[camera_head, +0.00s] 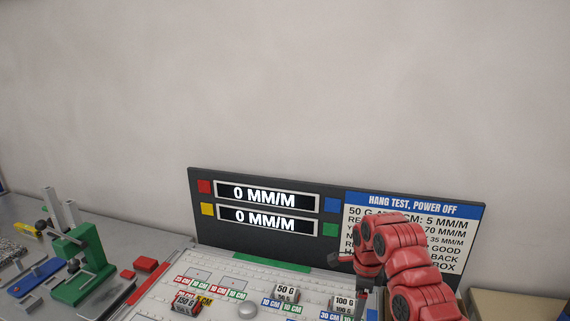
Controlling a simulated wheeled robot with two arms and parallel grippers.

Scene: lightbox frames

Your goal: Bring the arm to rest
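My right arm (405,262) is red and comes in from the lower right. It is bent, in front of the instruction sign and over the right part of the light board. Its dark gripper end (352,263) points left and is partly hidden by the arm links, so I cannot tell whether it is open or shut. No held thing shows. My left arm and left gripper are not in view.
A black display panel (266,240) reads 0 MM/M twice, with the sign (412,212) beside it. Weight blocks (286,292) stand on the pale board (215,262). A green stand (82,265) and red blocks (145,264) are left. A cardboard box (515,305) is right.

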